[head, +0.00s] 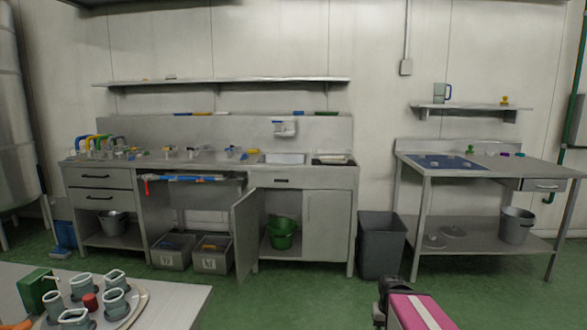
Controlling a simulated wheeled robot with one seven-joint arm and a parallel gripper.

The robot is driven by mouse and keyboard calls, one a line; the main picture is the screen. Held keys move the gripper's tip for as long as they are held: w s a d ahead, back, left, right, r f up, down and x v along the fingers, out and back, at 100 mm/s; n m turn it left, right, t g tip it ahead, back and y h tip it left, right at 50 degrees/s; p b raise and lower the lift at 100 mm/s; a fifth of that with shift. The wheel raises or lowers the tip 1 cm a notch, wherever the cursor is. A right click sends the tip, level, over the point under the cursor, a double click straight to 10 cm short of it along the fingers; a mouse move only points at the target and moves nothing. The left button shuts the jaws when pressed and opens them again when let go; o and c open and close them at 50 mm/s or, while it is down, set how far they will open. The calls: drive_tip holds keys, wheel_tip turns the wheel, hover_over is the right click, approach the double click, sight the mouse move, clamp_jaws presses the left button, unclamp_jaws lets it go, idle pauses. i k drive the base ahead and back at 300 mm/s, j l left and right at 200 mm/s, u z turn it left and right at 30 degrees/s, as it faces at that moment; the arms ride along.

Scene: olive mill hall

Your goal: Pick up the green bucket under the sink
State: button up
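The green bucket (281,236) stands upright inside the cupboard below the sink basin (285,158), on the cupboard floor. The cupboard's left door (245,236) stands open, swung out toward me. The right door (327,222) is shut. The bucket shows in the opening between them, with its rim and front visible. My gripper's fingers cannot be made out in the head view, and nothing touches the bucket.
A grey bin (381,245) stands right of the cupboard. Two grey crates (171,258) sit on the floor left of the open door. A table (185,305) with jars is at the front left. A pink, white-striped body (420,312) shows at the bottom edge. Green floor lies before the cupboard.

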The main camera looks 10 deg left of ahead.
sight(281, 236)
drive_tip(key=i+u, duration=0.2)
drive_tip(key=i, duration=0.4)
drive_tip(key=i+l+u, duration=0.15)
drive_tip(key=i, duration=0.45)
drive_tip(key=i+l+u, duration=0.2)
drive_tip(key=i, duration=0.4)
drive_tip(key=i+j, duration=0.25)
drive_tip(key=i, duration=0.25)
drive_tip(key=i+j, duration=0.2)
drive_tip(key=i, duration=0.3)
drive_tip(key=i+j, duration=0.25)
drive_tip(key=i, duration=0.25)
drive_tip(key=u, duration=0.05)
